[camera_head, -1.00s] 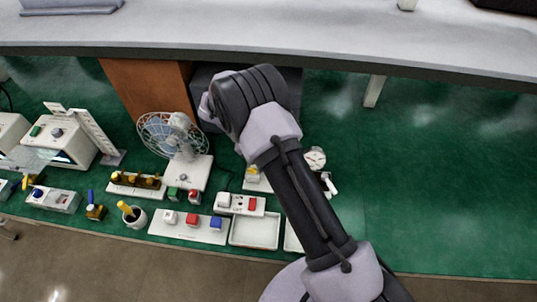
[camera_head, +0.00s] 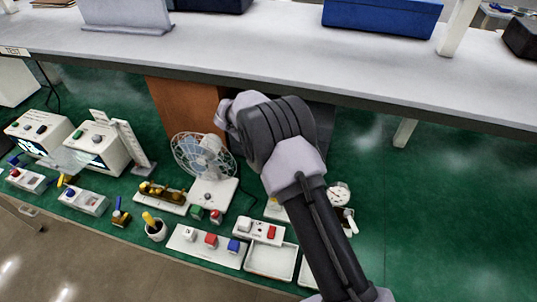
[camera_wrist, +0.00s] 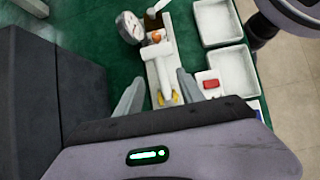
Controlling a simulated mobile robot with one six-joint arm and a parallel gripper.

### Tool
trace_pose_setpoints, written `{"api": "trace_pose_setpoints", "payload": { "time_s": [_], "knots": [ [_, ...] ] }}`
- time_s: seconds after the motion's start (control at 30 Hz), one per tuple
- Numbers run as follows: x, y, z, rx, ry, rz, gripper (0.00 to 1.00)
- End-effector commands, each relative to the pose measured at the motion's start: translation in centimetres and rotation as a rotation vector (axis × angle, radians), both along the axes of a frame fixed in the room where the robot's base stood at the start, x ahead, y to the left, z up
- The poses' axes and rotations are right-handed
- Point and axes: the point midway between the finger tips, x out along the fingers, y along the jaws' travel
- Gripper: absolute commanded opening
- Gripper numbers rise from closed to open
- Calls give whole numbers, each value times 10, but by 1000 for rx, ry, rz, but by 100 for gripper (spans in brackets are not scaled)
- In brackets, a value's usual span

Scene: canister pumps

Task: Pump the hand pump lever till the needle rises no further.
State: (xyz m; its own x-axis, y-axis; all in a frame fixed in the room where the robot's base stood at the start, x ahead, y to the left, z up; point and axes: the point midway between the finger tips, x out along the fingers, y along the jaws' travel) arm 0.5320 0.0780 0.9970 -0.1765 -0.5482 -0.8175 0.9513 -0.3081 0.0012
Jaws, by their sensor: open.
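The hand pump is a white base plate (camera_wrist: 167,40) with a round dial gauge (camera_wrist: 130,27) beside its far end. A white lever (camera_wrist: 163,78) lies along the plate, pointing toward my gripper. In the head view the gauge (camera_head: 339,193) and a white lever end (camera_head: 350,222) show just right of my arm; the rest of the pump is hidden behind it. The needle is too small to read. My gripper (camera_wrist: 159,93) is open, its grey fingers apart on either side of the lever's near end in the wrist view. Contact is not visible.
Empty white trays (camera_wrist: 218,22) lie right of the pump in the wrist view. A white unit with a red button (camera_head: 272,232), a fan (camera_head: 203,157) and several switch boxes stand left of my arm. A grey shelf (camera_head: 300,65) runs behind. The green bench at right is clear.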

Motion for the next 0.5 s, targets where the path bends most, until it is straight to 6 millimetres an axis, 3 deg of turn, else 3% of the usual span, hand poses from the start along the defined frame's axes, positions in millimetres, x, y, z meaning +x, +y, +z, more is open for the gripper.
{"api": "trace_pose_setpoints", "payload": {
  "time_s": [0.03,0.2,0.33,0.5],
  "knots": [
    [3,10,17,2,-3,0,45],
    [12,36,56,2,-1,1,45],
    [16,49,75,1,-2,0,45],
    [18,55,83,0,1,-1,45]
  ]
}}
